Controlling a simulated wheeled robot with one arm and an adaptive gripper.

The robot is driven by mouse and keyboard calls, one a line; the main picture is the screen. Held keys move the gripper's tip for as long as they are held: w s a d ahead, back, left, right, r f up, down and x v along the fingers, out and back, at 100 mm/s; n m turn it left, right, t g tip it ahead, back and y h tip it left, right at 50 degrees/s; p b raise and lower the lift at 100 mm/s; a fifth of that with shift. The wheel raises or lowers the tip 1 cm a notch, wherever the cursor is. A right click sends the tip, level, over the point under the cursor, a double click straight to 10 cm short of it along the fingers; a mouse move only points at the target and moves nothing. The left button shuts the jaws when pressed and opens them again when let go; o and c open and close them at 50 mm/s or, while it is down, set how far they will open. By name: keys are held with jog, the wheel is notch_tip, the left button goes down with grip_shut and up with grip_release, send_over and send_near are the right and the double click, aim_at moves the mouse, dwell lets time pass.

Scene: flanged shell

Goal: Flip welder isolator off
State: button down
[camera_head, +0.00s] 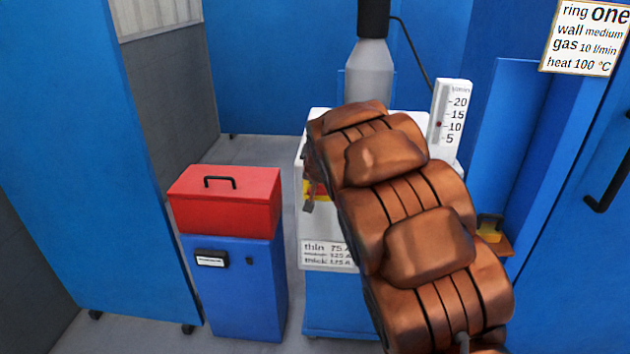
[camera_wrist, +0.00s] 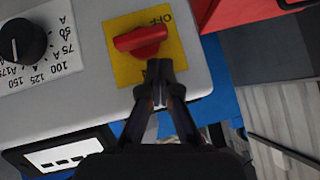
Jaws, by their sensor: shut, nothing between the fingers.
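The red isolator handle (camera_wrist: 138,41) sits on a yellow plate (camera_wrist: 180,62) on the welder's pale grey face (camera_wrist: 88,95) in the wrist view. The handle lies nearly crosswise, tilted slightly. An OFF mark shows upside down above its right end; another mark below is mostly covered by my fingers. My gripper (camera_wrist: 161,72) is shut and empty, its tips just below the handle's right part; I cannot tell whether they touch it. In the head view the white welder (camera_head: 314,228) is partly hidden behind my brown arm, with a sliver of the yellow plate (camera_head: 322,190) showing beside my gripper (camera_head: 308,205).
A black dial (camera_wrist: 22,42) with an ampere scale is left of the isolator in the wrist view. A red toolbox (camera_head: 225,200) stands on a blue cabinet (camera_head: 240,285) left of the welder. A gas cylinder (camera_head: 369,75) and a flow gauge (camera_head: 450,115) are behind.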

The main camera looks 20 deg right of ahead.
jog(key=s+a+r, duration=0.2)
jog(key=s+r, duration=0.4)
jog(key=r, duration=0.5)
jog(key=shift+s+a, duration=0.25)
jog(key=shift+a, duration=0.15)
jog(key=shift+s, duration=0.1)
dwell(0.3)
jog(key=s+a+f+n+g+p, duration=0.1)
jog(key=s+f+n+g, duration=0.1)
jog(key=s, duration=1.3)
jog(key=s+a+f+n+g+y+p, duration=0.1)
jog(key=s+f+g, duration=0.3)
jog(key=s, duration=1.1)
jog(key=s+a+f+n+g+p, duration=0.2)
jog(key=s+g, duration=0.3)
jog(key=s, duration=1.1)
jog(key=shift+a+f+n+y+p, duration=0.3)
jog(key=shift+a+f+n+p, duration=0.1)
jog(key=shift+f+n, duration=0.1)
